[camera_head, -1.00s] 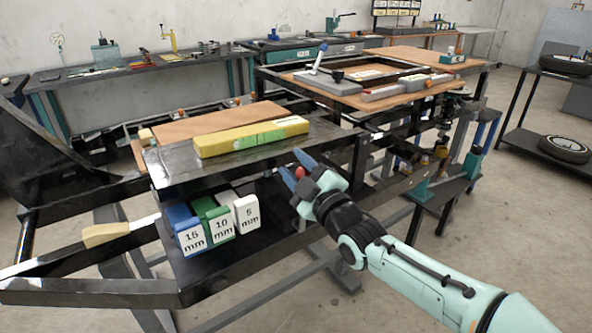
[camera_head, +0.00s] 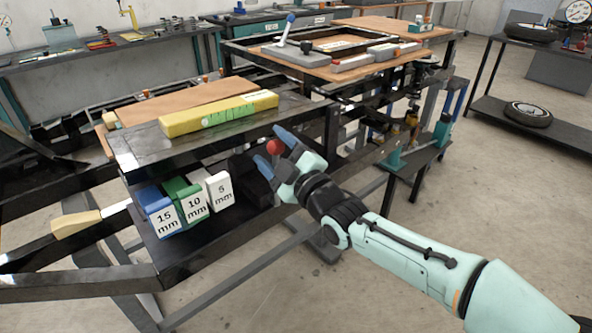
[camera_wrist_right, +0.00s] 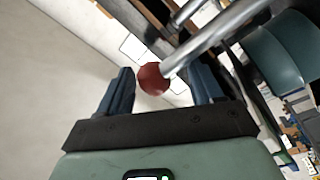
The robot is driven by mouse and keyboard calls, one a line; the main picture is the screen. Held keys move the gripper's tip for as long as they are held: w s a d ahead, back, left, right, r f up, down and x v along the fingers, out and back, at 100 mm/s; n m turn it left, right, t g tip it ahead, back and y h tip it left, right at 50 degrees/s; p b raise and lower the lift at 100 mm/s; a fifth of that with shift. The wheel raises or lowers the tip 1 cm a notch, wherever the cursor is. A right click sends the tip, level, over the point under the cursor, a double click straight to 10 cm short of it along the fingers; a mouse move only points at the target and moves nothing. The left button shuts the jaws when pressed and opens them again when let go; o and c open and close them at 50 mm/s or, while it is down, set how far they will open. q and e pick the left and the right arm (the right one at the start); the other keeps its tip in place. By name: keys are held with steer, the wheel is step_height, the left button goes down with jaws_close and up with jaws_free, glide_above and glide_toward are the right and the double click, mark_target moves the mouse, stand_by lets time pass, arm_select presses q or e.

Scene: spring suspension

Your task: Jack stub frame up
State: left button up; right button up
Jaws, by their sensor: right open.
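A red ball knob (camera_head: 275,147) on a bare metal rod shows beside the dark stub frame (camera_head: 120,150). My right gripper (camera_head: 273,152) is open, with its blue fingers on either side of the knob. The right wrist view shows the knob (camera_wrist_right: 153,78) between the two spread fingers (camera_wrist_right: 163,88), nearer the left one, with a gap on each side. The metal rod (camera_wrist_right: 215,40) runs from it to the upper right, passing over the right finger's side. The jack body cannot be made out. My left gripper is not in view.
Blue 15 mm (camera_head: 163,215), green 10 mm (camera_head: 193,204) and white 5 mm (camera_head: 220,190) blocks stand on the lower shelf. A yellow level-like bar (camera_head: 218,113) lies on the upper plate. A yellow-handled tool (camera_head: 76,224) is at left. Floor at lower right is clear.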

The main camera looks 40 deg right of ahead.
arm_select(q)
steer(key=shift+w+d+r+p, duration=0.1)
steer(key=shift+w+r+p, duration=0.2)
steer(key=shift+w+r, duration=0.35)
arm_select(e)
steer(key=s+f, duration=0.1)
steer(key=s, duration=1)
steer(key=shift+f, duration=0.35)
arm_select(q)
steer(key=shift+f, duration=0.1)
